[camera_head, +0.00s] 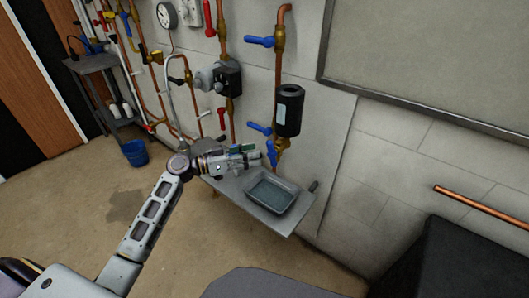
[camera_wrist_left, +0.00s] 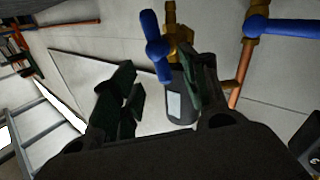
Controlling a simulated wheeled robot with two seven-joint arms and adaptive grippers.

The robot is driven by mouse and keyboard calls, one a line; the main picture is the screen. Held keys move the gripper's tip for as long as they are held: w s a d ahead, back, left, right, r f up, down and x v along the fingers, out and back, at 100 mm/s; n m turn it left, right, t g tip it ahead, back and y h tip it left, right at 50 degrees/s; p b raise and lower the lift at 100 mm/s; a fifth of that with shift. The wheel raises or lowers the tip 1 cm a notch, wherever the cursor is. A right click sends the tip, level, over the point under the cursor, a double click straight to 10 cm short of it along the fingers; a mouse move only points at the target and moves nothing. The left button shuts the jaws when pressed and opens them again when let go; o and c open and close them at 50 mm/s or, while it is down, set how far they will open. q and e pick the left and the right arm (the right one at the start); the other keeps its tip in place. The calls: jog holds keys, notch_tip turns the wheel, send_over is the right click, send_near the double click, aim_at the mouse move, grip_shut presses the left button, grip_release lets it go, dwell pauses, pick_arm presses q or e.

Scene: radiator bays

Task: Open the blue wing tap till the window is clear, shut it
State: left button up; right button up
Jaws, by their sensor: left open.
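The blue wing tap (camera_head: 271,152) sits on brass low on a copper pipe, under a black cylinder (camera_head: 289,122) with a pale window (camera_head: 282,113). What is behind the window is too small to read. My left gripper (camera_head: 256,156) is open beside the tap, from the left. In the left wrist view the tap's blue wing (camera_wrist_left: 154,47) stands beyond the open fingers (camera_wrist_left: 168,88), apart from them as far as I can tell. The cylinder's window (camera_wrist_left: 174,106) shows between the fingers. My right gripper is not in view.
A blue lever (camera_head: 259,128) is just above the tap, and another blue lever (camera_head: 260,41) is higher up. A grey tray (camera_head: 290,190) stands on a shelf below. Red-handled pipes and a gauge (camera_head: 166,15) are at left. A blue bucket (camera_head: 135,153) is on the floor.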

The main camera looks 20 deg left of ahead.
aim_at(272, 154)
pick_arm(q)
jog(key=x, duration=0.5)
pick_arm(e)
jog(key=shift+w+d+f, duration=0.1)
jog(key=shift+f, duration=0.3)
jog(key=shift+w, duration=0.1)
pick_arm(q)
jog(key=c, duration=0.8)
jog(key=shift+c, duration=0.2)
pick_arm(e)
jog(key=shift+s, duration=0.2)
